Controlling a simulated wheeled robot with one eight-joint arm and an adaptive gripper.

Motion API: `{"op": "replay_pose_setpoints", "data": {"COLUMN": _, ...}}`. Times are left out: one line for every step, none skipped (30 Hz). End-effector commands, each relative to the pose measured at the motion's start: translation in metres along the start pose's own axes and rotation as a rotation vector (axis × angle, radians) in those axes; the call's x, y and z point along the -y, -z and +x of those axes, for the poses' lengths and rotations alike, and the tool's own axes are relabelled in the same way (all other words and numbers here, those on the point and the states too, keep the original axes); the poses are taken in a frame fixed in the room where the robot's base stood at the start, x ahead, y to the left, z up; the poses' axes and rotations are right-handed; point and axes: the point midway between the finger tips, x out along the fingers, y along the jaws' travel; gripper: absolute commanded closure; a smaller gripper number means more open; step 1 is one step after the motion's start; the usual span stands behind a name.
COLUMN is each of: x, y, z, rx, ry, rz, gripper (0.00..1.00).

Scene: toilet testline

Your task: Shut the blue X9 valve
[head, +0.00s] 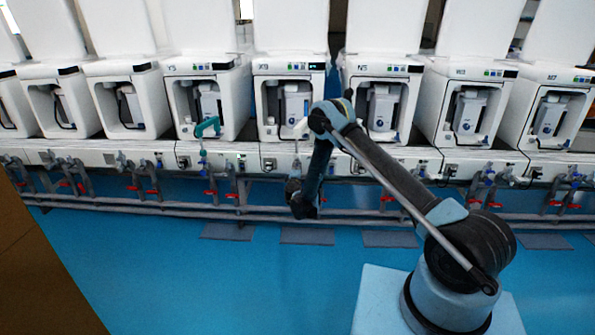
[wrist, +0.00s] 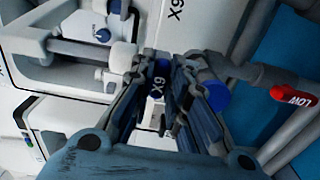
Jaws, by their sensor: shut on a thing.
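In the head view my arm reaches to the pipe row below the X9 unit (head: 289,68). The valve and fingertips cannot be made out clearly there.
In the wrist view, a second blue part (wrist: 216,95) sits close right of my fingers, near a red LOW handle (wrist: 291,95). Pipes with red handles (head: 387,198) run along the row. The blue floor (head: 200,280) in front is mostly clear.

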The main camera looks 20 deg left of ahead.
Motion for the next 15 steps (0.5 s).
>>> {"op": "replay_pose_setpoints", "data": {"x": 0.0015, "y": -0.0053, "z": 0.0015, "rx": 0.009, "ry": 0.002, "rz": 0.003, "gripper": 1.0}}
{"op": "replay_pose_setpoints", "data": {"x": 0.0015, "y": -0.0053, "z": 0.0016, "rx": 0.009, "ry": 0.002, "rz": 0.003, "gripper": 1.0}}
{"op": "replay_pose_setpoints", "data": {"x": 0.0015, "y": -0.0053, "z": 0.0016, "rx": 0.009, "ry": 0.002, "rz": 0.003, "gripper": 0.83}}
{"op": "replay_pose_setpoints", "data": {"x": 0.0015, "y": -0.0053, "z": 0.0016, "rx": 0.009, "ry": 0.002, "rz": 0.003, "gripper": 0.76}}
{"op": "replay_pose_setpoints", "data": {"x": 0.0014, "y": -0.005, "z": 0.0016, "rx": 0.009, "ry": 0.002, "rz": 0.003, "gripper": 0.69}}
{"op": "replay_pose_setpoints", "data": {"x": 0.0012, "y": -0.0044, "z": 0.0014, "rx": 0.008, "ry": 0.001, "rz": 0.002, "gripper": 0.65}}
{"op": "replay_pose_setpoints", "data": {"x": 0.0011, "y": -0.004, "z": 0.0013, "rx": 0.007, "ry": 0.001, "rz": 0.002, "gripper": 0.65}}
{"op": "replay_pose_setpoints", "data": {"x": 0.001, "y": -0.0036, "z": 0.0012, "rx": 0.006, "ry": 0.001, "rz": 0.002, "gripper": 0.65}}
{"op": "replay_pose_setpoints", "data": {"x": 0.0008, "y": -0.0032, "z": 0.0011, "rx": 0.006, "ry": 0.001, "rz": 0.001, "gripper": 0.65}}
{"op": "replay_pose_setpoints", "data": {"x": 0.0008, "y": -0.0029, "z": 0.001, "rx": 0.005, "ry": 0.001, "rz": 0.001, "gripper": 0.65}}
{"op": "replay_pose_setpoints", "data": {"x": 0.0007, "y": -0.0027, "z": 0.001, "rx": 0.005, "ry": 0.001, "rz": 0.001, "gripper": 0.65}}
{"op": "replay_pose_setpoints", "data": {"x": 0.0006, "y": -0.0023, "z": 0.0009, "rx": 0.004, "ry": 0.001, "rz": 0.001, "gripper": 0.65}}
{"op": "replay_pose_setpoints", "data": {"x": 0.0006, "y": -0.0022, "z": 0.0008, "rx": 0.004, "ry": 0.001, "rz": 0.001, "gripper": 0.65}}
{"op": "replay_pose_setpoints", "data": {"x": 0.0005, "y": -0.0019, "z": 0.0008, "rx": 0.003, "ry": 0.001, "rz": 0.0, "gripper": 0.65}}
{"op": "replay_pose_setpoints", "data": {"x": 0.0001, "y": -0.0017, "z": 0.0007, "rx": 0.003, "ry": 0.001, "rz": 0.0, "gripper": 0.65}}
